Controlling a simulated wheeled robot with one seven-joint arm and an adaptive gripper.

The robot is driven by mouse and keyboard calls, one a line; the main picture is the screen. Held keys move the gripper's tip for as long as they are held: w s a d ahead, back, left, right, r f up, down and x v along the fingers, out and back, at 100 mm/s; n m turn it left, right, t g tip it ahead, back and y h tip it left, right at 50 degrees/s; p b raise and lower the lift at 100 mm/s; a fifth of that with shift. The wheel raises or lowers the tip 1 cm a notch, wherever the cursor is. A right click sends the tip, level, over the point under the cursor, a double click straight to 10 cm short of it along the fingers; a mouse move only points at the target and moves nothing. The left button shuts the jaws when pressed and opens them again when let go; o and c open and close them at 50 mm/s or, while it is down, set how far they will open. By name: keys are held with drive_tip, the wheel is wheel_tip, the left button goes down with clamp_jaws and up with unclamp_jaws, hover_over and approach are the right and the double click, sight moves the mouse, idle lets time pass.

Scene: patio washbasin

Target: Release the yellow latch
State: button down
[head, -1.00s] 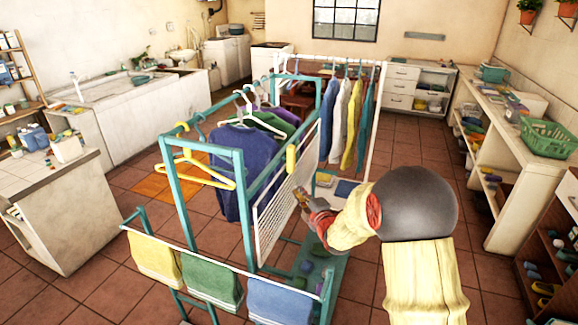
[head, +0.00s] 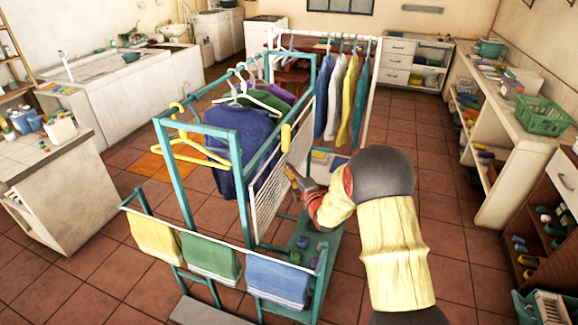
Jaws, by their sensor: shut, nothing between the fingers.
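The yellow latch (head: 286,137) is a small upright yellow piece at the top edge of a white mesh panel (head: 268,205) on the teal clothes rack (head: 246,160). My gripper (head: 289,172) is shut and empty. In the picture it is just below the latch, over the right part of the mesh panel. I cannot tell whether it touches the panel. My arm hides part of the rack's lower shelf.
A rail with yellow, green and blue towels (head: 277,281) crosses the front. Shirts (head: 345,95) hang on a white rack behind. A counter with a green basket (head: 541,116) lines the right. Tiled floor (head: 445,200) lies free between.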

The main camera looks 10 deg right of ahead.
sight(284, 152)
drive_tip(key=shift+w+d+x, duration=0.1)
drive_tip(key=shift+d+x, duration=0.35)
drive_tip(key=shift+x, duration=1.4)
drive_tip(key=shift+w+d+x, duration=0.15)
drive_tip(key=shift+d+x, duration=0.25)
drive_tip(key=shift+x, duration=1.4)
drive_tip(key=shift+w+d+x, duration=0.1)
drive_tip(key=shift+d+x, duration=0.35)
drive_tip(key=shift+x, duration=1.4)
